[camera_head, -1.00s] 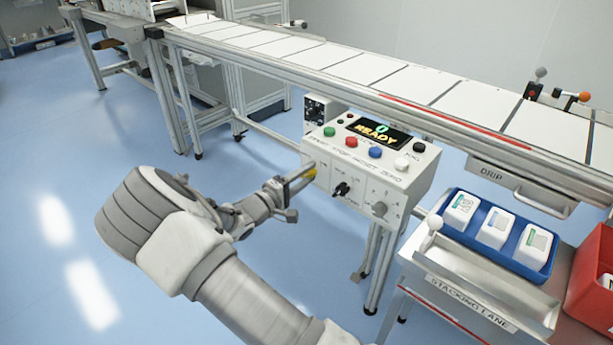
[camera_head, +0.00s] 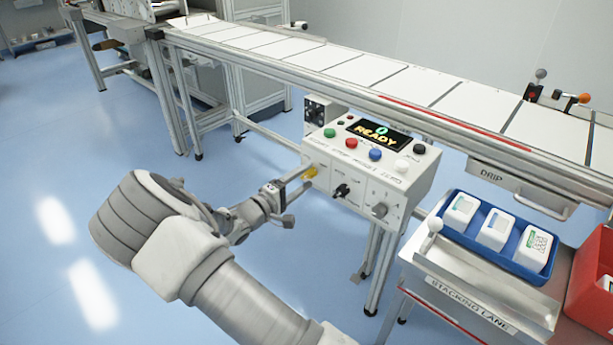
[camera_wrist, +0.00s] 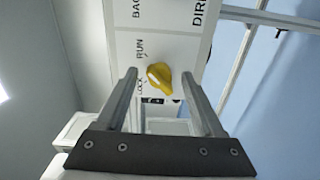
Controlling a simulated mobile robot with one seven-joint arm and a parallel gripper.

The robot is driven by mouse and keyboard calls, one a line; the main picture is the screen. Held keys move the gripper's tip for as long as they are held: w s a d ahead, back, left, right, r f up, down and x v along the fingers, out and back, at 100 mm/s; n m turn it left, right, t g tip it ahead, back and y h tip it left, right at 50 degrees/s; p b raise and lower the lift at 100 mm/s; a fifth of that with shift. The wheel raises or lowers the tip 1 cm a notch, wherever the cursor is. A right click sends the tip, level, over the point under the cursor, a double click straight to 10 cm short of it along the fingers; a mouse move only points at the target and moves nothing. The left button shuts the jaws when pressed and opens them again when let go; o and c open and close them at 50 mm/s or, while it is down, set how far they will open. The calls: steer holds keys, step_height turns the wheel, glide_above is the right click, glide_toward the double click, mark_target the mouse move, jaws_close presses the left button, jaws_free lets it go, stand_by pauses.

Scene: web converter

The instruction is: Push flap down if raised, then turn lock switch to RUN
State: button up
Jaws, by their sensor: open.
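The yellow lock switch (camera_wrist: 158,76) sits on the white panel face in the wrist view, beside the printed words RUN and LOCK. Which word it points at is not clear. My gripper (camera_wrist: 159,80) is open, with one finger on each side of the switch; contact cannot be told. In the head view the yellow switch (camera_head: 311,172) shows at the left of the control box's (camera_head: 385,165) front, with my gripper (camera_head: 306,176) at it. I cannot make out a separate flap in either view.
A black knob (camera_head: 341,191) and a grey knob (camera_head: 380,210) are right of the switch. Coloured buttons and a READY display (camera_head: 378,133) are on top. The conveyor (camera_head: 350,70) runs behind. A blue tray (camera_head: 510,258) and red bin (camera_head: 592,285) stand at right.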

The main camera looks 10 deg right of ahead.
steer(key=p+v, duration=0.3)
steer(key=v, duration=1.3)
steer(key=shift+s+r, duration=0.1)
steer(key=s+d+r+m+g+y, duration=0.6)
steer(key=s+d+r+g, duration=0.35)
steer(key=d, duration=0.35)
steer(key=s+r+m+t+y, duration=0.1)
steer(key=s+r+t+y, duration=0.4)
steer(key=s+r+y, duration=0.65)
steer(key=s+r+h+p, duration=0.1)
steer(key=r+p, duration=0.9)
steer(key=s+r+h+p, duration=0.2)
steer(key=r+p, duration=0.8)
steer(key=r, duration=0.1)
steer(key=shift+s+d, duration=0.3)
steer(key=shift+d, duration=0.1)
steer(key=shift+g, duration=0.25)
